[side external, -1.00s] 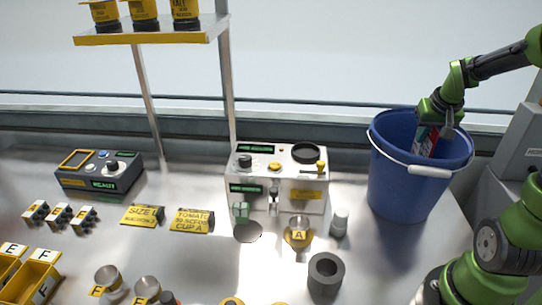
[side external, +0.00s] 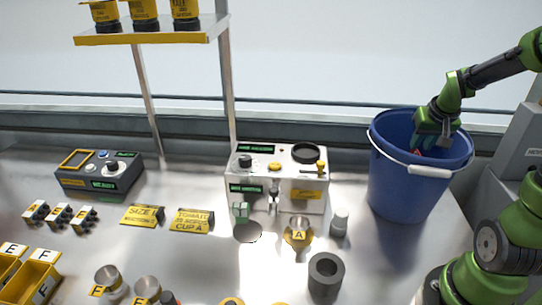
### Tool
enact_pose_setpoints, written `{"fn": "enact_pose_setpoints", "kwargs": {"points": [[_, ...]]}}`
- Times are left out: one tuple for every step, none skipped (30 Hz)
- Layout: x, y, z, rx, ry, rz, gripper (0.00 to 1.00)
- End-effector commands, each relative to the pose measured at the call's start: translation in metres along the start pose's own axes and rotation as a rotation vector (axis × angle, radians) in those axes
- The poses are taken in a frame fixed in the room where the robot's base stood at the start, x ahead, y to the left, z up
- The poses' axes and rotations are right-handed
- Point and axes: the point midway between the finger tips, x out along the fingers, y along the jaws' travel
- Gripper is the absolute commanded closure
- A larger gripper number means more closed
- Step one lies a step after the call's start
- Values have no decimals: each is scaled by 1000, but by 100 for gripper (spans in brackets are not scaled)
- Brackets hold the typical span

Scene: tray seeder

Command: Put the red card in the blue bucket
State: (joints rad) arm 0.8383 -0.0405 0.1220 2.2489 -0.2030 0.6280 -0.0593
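The blue bucket (side external: 400,190) stands upright at the right of the side external view, with its white handle across the front. My gripper (side external: 432,142) points down into the bucket's mouth, with its fingertips below the rim. Only a small red bit of the red card (side external: 417,153) shows, just above the front rim and beside the fingers. The rest of the card is hidden by the bucket wall. I cannot tell whether the fingers are shut on it or apart from it.
A grey seeder machine (side external: 258,187) stands left of the bucket. Yellow cards (side external: 191,220), a control box (side external: 99,174) and a shelf (side external: 150,37) are farther left.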

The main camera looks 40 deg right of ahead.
Motion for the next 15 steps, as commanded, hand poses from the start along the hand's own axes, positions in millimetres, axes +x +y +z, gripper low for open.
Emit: {"fn": "enact_pose_setpoints", "kwargs": {"points": [[0,0,0,0,0,0,65],[0,0,0,0,1,0,65],[0,0,0,0,1,0,65],[0,0,0,0,1,0,65],[0,0,0,0,1,0,65],[0,0,0,0,1,0,65],[0,0,0,0,1,0,65],[0,0,0,0,1,0,65],[-1,0,-1,0,1,0,65],[-2,0,-1,0,1,0,65],[-3,0,-2,1,2,0,65],[-6,1,-3,1,4,1,65],[-9,1,-5,1,5,1,65],[-12,1,-6,2,5,1,65],[-19,0,-6,1,6,1,65]]}}
